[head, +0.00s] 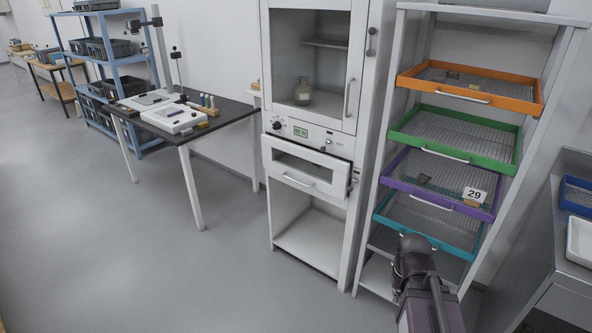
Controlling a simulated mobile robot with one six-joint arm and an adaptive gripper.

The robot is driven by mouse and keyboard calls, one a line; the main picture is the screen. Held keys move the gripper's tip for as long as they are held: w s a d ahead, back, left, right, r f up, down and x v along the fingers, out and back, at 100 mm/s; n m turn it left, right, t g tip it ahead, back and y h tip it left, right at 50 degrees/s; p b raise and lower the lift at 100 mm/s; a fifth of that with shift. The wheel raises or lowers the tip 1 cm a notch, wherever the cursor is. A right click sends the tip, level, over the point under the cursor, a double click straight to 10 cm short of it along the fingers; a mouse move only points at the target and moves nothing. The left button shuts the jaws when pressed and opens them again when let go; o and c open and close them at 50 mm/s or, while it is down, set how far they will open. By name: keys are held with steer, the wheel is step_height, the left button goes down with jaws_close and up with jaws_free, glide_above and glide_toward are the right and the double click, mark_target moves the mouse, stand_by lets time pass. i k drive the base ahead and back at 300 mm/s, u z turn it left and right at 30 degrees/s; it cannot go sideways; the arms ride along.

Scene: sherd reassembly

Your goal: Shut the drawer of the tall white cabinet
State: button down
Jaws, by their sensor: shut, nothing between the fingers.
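The tall white cabinet (361,150) stands at the centre of the head view. It has a glazed upper door, a control panel with a small green display, a drawer and an open bay at the bottom. The drawer (277,174) sits just below the control panel, with a pale bar handle (298,182) on its front. A dark strip shows behind or in the drawer front, and the front seems to stand forward of the cabinet. How far it is out is hard to tell. My dark arm shows at the lower right, in front of the rack. My gripper's fingers are not visible.
A rack (394,88) with orange, green, purple and teal mesh trays stands right of the cabinet; a tag reading 29 (474,194) is on the purple tray. A black-topped table (233,108) is to the left. The grey floor (130,240) ahead is clear.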

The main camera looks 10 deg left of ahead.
mark_target(272, 147)
steer(key=z, duration=0.1)
steer(key=i, duration=1.05)
steer(key=z, duration=0.05)
